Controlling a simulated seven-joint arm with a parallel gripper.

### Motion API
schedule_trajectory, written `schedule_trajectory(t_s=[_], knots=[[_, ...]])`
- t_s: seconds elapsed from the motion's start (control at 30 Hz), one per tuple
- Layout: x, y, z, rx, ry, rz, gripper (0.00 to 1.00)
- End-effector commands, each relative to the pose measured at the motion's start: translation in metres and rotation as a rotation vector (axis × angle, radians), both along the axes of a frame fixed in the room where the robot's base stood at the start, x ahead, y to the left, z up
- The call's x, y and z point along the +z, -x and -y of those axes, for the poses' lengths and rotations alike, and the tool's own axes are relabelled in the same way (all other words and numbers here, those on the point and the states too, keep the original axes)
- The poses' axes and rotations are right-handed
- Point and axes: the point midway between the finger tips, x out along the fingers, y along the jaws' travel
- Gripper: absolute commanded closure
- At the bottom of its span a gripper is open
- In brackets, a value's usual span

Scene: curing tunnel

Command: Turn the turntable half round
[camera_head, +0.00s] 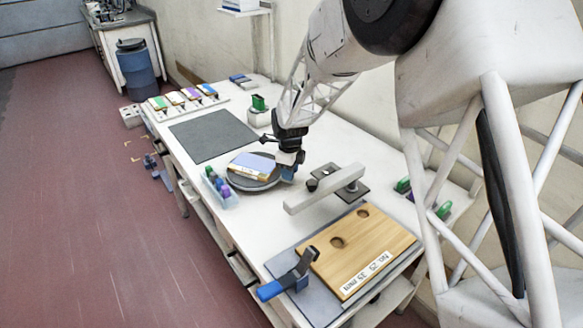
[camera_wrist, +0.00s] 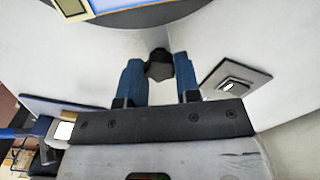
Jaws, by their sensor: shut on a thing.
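The turntable (camera_head: 274,183) is a round dark disc on the white bench, and its edge (camera_wrist: 190,20) shows at the top of the wrist view. A box with a pale blue top and a tan side (camera_head: 250,166) lies on it. My gripper (camera_head: 288,174) is low at the disc's right edge. In the wrist view its blue fingers (camera_wrist: 159,78) are shut on a small black knob (camera_wrist: 158,64). How the knob joins the turntable is hidden.
A pale bar fixture (camera_head: 318,195) with a black knob (camera_head: 312,185) stands right of the turntable. A clear bin of coloured pieces (camera_head: 221,190) sits close at its left. A wooden board (camera_head: 362,248) and blue-handled clamp (camera_head: 288,278) are nearer. A dark mat (camera_head: 213,134) lies behind.

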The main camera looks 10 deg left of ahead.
Motion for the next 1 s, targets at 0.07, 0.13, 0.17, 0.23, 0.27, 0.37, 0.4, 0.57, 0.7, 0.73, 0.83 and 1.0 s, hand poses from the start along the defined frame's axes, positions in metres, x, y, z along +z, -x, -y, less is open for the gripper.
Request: schedule_trajectory(t_s=[0.07, 0.13, 0.17, 0.23, 0.27, 0.37, 0.4, 0.57, 0.7, 0.73, 0.83, 1.0], knots=[[0.001, 0.005, -0.002, -0.037, 0.0, 0.002, 1.0], [0.001, 0.009, -0.003, -0.072, -0.001, 0.001, 1.0], [0.001, 0.011, -0.004, -0.087, -0.001, 0.001, 1.0], [0.0, 0.015, -0.006, -0.121, -0.001, 0.001, 1.0], [0.0, 0.017, -0.006, -0.137, -0.001, 0.001, 1.0], [0.001, 0.023, -0.009, -0.187, -0.001, 0.001, 1.0], [0.001, 0.026, -0.01, -0.206, -0.001, 0.001, 1.0], [0.001, 0.034, -0.015, -0.286, -0.001, 0.001, 1.0], [0.001, 0.042, -0.02, -0.356, -0.001, 0.001, 1.0], [0.001, 0.044, -0.021, -0.37, -0.001, 0.001, 1.0], [0.001, 0.048, -0.025, -0.415, -0.001, 0.001, 1.0], [0.001, 0.055, -0.03, -0.48, -0.001, 0.001, 1.0]])
